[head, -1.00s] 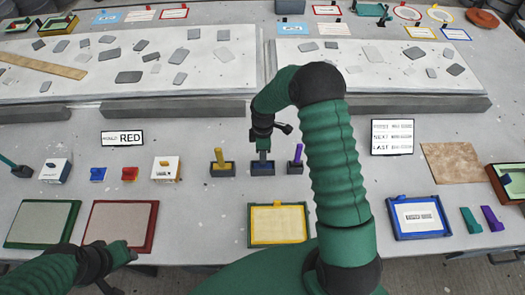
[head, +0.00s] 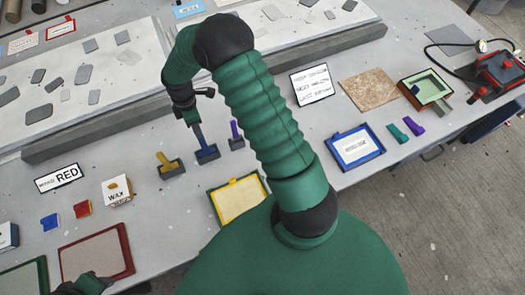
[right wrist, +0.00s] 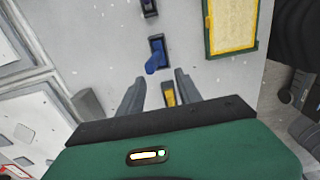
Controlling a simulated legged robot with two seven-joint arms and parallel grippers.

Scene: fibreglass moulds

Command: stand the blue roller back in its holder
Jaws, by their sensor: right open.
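The blue roller (head: 202,137) stands in its dark holder (head: 208,156), handle up and slightly tilted. In the right wrist view the blue roller (right wrist: 154,64) rises from its holder (right wrist: 157,43), just beyond my fingertips and apart from them. My right gripper (head: 191,117) is above the handle's top in the head view; in the right wrist view it (right wrist: 157,88) is open, with nothing between its fingers. My left gripper (head: 92,284) is at the bottom left edge, partly cut off, and its jaws cannot be made out.
A yellow roller (head: 163,160) and a purple roller (head: 234,130) stand in holders on either side. A yellow-framed mould (head: 238,200) lies in front. A WAX box (head: 117,193) stands at the left. A long raised slab (head: 110,128) lies behind.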

